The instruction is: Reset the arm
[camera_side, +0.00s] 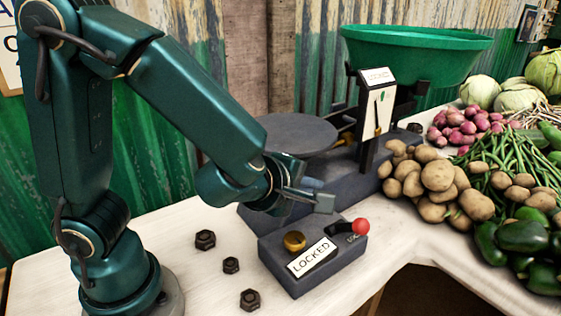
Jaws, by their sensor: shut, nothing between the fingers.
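My teal arm reaches in from the left, and my gripper (318,199) is shut and empty. It hangs above the back part of the grey control box (312,268), near its red-knobbed lever (360,226). I cannot tell whether it touches anything there. The box carries a brass knob (294,241) and a white plate reading LOCKED (311,257). Behind it stands the balance, with a flat dark round plate (295,133), a green pan (415,45) and an upright white dial (377,98) with a small label at its top. The dial's lower end is partly hidden.
Several dark hex nuts (205,240) lie on the pale table (190,290) left of the control box. Potatoes (437,176), red onions (458,127), green beans (500,160), peppers (523,236) and cabbages (504,97) crowd the right side. The table's front edge cuts away at the lower right.

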